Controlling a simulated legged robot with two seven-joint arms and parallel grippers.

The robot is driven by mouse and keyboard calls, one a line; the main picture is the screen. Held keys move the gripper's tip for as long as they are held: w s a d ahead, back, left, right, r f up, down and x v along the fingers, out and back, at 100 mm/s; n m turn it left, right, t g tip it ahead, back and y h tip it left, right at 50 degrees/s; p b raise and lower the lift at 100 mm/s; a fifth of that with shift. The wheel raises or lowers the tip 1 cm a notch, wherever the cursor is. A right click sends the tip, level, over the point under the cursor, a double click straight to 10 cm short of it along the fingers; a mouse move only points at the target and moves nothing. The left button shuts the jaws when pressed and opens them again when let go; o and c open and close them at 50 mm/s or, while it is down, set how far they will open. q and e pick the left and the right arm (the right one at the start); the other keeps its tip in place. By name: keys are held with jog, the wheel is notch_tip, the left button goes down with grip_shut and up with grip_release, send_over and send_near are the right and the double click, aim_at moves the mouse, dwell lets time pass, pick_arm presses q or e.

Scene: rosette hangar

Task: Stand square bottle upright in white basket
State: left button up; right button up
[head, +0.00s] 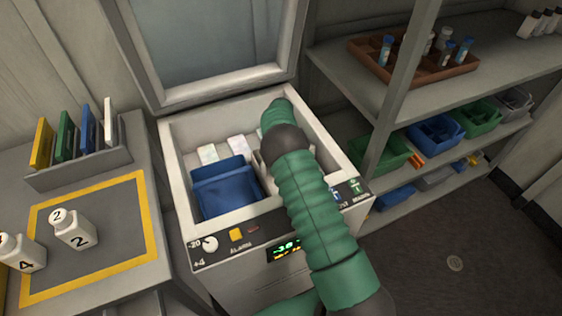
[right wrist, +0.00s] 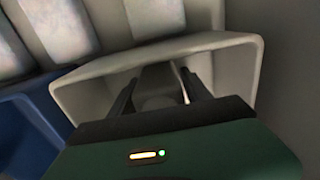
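The white basket (right wrist: 215,47) sits inside the open chest in the right wrist view; in the head view my right arm covers most of it, and only part of its rim (head: 262,172) shows. My right gripper (right wrist: 160,80) points down into the basket with its dark fingers apart. A dim grey shape with a rounded end (right wrist: 158,101) lies between the fingers, possibly the square bottle; its tilt is unclear. A light sliver shows between it and the right finger. My left gripper is not in view.
A blue basket (head: 226,209) stands left of the white one, with pale packs (head: 208,154) behind. White bottles numbered 2 (head: 76,231) and 4 (head: 22,253) stand on the left table. The raised chest lid (head: 205,82) is behind. Shelves with bins (head: 435,133) are at right.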

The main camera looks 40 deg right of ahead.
jog(key=shift+o, duration=0.7)
jog(key=shift+a+r, duration=0.1)
jog(key=shift+a, duration=0.15)
jog(key=shift+d+r, duration=0.1)
jog(key=shift+r, duration=0.2)
notch_tip(320, 180, up, 11)
jog(key=shift+r+p, duration=0.2)
jog(key=shift+p, duration=0.75)
